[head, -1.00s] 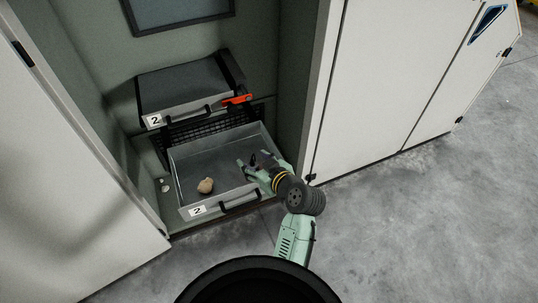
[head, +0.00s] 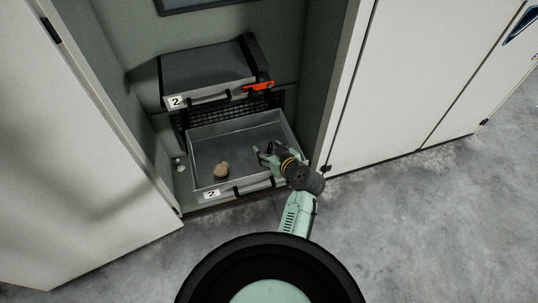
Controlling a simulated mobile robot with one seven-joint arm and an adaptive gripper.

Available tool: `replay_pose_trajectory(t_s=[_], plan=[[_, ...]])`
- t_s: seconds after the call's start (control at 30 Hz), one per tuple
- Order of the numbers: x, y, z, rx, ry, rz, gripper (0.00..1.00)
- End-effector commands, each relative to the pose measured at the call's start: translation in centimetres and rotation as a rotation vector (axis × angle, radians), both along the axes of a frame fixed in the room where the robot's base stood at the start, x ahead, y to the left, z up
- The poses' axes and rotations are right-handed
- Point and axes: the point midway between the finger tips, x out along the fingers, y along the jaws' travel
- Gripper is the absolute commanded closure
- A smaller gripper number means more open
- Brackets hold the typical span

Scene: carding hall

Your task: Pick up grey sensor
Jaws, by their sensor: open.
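I cannot make out a grey sensor for certain in the head view. An open grey drawer (head: 228,138) with a "2" label on its front sits low in the cabinet. A small tan lump (head: 221,170) lies in its left front part. My gripper (head: 262,153) is open over the right part of the drawer, to the right of the lump. I see nothing between its fingers. My gripper and wrist hide the drawer's right front corner.
Above the drawer is a grey case (head: 205,72), also labelled "2", with a red-orange part (head: 258,87) at its right. Small pale bits (head: 181,166) lie left of the drawer. White cabinet doors (head: 95,150) flank the opening. The concrete floor (head: 420,230) at right is clear.

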Motion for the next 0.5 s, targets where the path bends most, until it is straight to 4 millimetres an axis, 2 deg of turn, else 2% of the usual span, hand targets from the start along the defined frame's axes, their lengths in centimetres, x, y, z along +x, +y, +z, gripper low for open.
replay_pose_trajectory(t_s=[0.27, 0.5], plan=[[0.40, 0.19, -0.23, 0.000, -0.001, -0.001, 0.45], [0.39, 0.18, -0.22, 0.000, -0.001, -0.001, 0.60]])
